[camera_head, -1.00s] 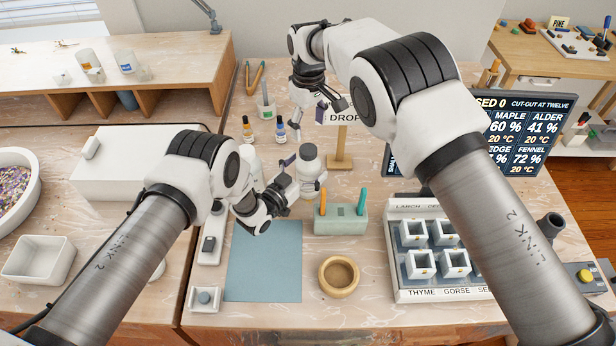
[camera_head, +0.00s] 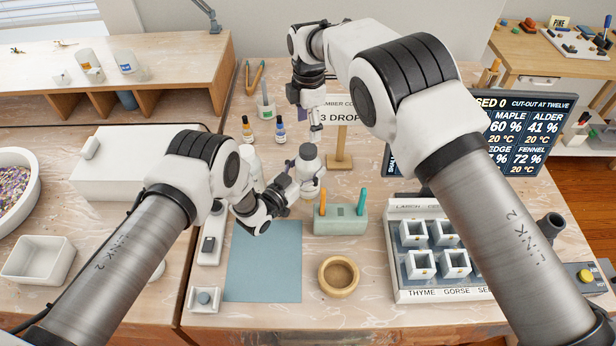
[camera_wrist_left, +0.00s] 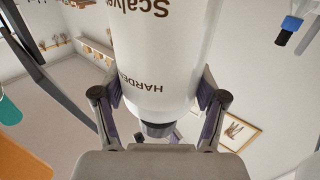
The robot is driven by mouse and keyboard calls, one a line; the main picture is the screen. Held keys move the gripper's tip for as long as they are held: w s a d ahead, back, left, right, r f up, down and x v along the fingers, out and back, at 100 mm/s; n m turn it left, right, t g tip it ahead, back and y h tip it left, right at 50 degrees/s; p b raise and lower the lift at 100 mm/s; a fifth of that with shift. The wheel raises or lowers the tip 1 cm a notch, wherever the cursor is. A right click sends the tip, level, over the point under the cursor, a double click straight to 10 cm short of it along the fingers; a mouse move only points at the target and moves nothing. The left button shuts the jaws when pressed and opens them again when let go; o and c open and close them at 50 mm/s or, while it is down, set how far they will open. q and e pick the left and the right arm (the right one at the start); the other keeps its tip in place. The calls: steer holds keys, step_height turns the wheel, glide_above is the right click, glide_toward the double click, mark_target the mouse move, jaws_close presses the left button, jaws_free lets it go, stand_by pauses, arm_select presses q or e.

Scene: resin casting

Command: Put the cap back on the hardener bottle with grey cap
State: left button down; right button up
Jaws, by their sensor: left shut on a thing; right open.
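My left gripper (camera_head: 291,186) is shut on the white hardener bottle (camera_head: 309,172), to the right of the wrist. In the left wrist view the bottle (camera_wrist_left: 160,55) fills the upper middle, with brown lettering, between the two fingers. A dark grey piece (camera_wrist_left: 158,130) shows at its lower end there; I cannot tell whether it is the grey cap. My right gripper (camera_head: 316,127) is open, pointing down above and slightly right of the bottle, apart from it. I see nothing held in it. No separate grey cap can be made out.
Two small dropper bottles, amber (camera_head: 248,128) and blue-labelled (camera_head: 279,130), stand behind. A wooden sign stand (camera_head: 340,150) is behind right. A green holder (camera_head: 341,221) with orange and teal sticks, a wooden bowl (camera_head: 338,277) and a moulds tray (camera_head: 397,285) are nearby. The blue mat (camera_head: 263,265) is clear.

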mark_target(308, 149)
steer(key=n, duration=0.5)
steer(key=shift+n, duration=0.3)
steer(key=n, duration=0.3)
steer(key=shift+n, duration=0.3)
steer(key=shift+f, duration=0.1)
step_height(308, 149, down, 8)
steer(key=shift+r, duration=0.1)
